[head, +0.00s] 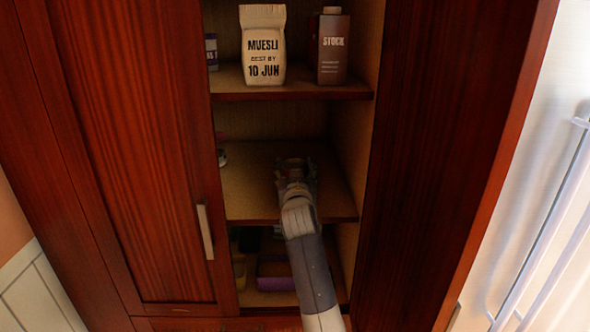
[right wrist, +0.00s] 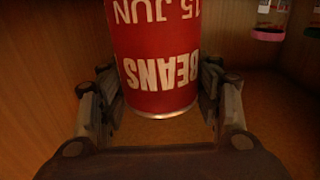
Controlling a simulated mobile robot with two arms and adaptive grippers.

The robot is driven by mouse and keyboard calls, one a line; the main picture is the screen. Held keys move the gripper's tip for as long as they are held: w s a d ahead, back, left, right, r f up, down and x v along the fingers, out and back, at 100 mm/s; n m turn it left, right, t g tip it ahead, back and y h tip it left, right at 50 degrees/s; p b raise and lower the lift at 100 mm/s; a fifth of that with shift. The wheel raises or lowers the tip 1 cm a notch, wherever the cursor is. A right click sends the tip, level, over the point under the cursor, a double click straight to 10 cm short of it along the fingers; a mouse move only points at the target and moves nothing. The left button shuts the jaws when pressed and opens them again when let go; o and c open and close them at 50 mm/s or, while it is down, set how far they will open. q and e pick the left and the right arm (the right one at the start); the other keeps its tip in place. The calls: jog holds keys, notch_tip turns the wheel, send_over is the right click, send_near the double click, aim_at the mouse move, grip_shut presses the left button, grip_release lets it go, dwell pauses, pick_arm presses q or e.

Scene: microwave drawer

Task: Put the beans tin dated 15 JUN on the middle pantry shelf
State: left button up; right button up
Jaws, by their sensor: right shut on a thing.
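The red beans tin (right wrist: 156,60) fills the upper middle of the right wrist view, with "BEANS" and "15 JUN" upside down on it. My right gripper (right wrist: 158,85) is shut on it, one finger on each side. In the head view my right gripper (head: 295,164) reaches into the pantry, over the middle shelf (head: 250,190). The tin cannot be made out there. Whether the tin touches the shelf I cannot tell. My left gripper is not in view.
A muesli bag (head: 263,45) and a stock carton (head: 333,46) stand on the upper shelf. A small item shows at the middle shelf's left edge (head: 222,157). A purple thing (head: 275,284) lies on the lower shelf. A closed door (head: 130,150) covers the left.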

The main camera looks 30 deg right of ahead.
jog(key=o, duration=1.5)
jog(key=shift+s+f, duration=0.1)
jog(key=shift+f, duration=0.05)
jog(key=v, duration=1.2)
